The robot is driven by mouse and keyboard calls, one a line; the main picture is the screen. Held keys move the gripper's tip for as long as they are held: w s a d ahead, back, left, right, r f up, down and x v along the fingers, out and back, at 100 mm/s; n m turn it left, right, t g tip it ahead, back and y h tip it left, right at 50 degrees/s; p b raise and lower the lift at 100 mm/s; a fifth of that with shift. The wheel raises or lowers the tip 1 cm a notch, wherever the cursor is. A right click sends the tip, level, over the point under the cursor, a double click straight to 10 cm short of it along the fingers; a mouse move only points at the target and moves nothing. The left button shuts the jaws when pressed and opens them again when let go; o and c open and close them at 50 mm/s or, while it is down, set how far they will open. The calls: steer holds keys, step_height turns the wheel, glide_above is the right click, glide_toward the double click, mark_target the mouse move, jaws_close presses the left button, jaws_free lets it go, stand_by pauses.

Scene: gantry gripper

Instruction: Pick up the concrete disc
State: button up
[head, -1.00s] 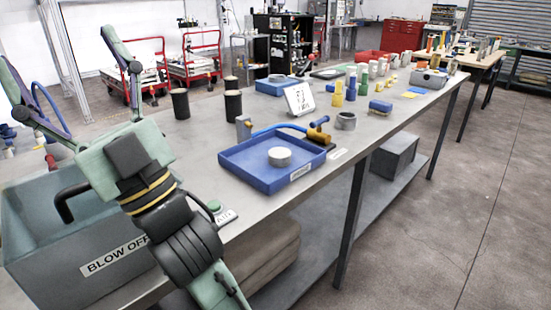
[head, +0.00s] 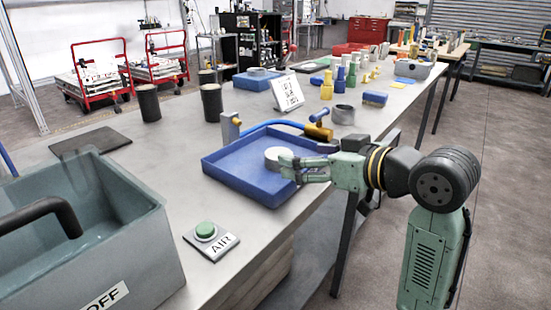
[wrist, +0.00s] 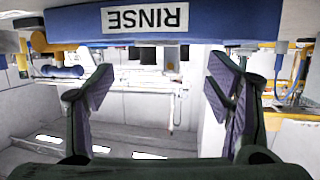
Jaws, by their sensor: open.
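The concrete disc (head: 274,155) is pale grey and round. It lies in the shallow blue tray (head: 222,176) on the bench, in the head view. My gripper (head: 289,166) reaches in from the right over the tray's right side, its fingertips close to the disc's right edge in the picture. Fingers hide part of the disc, and I cannot tell whether they touch it. In the wrist view my gripper (wrist: 160,85) has its two fingers wide apart with nothing between them. The tray's wall (wrist: 235,22) with an upside-down RINSE label spans the top there; the disc does not show.
A blue hose and a brass-coloured nozzle (head: 318,132) lie along the tray's back edge. A sign (head: 288,94) stands behind. A green AIR button (head: 206,231) and a grey BLOW OFF bin (head: 135,235) are at the front left.

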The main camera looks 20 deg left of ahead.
mark_target(278, 153)
steer(key=p+x, duration=0.1)
steer(key=x, duration=0.7)
steer(key=shift+w+d+f, duration=0.1)
steer(key=shift+w+f, duration=0.1)
steer(key=c, duration=1.4)
steer(key=shift+r, duration=0.1)
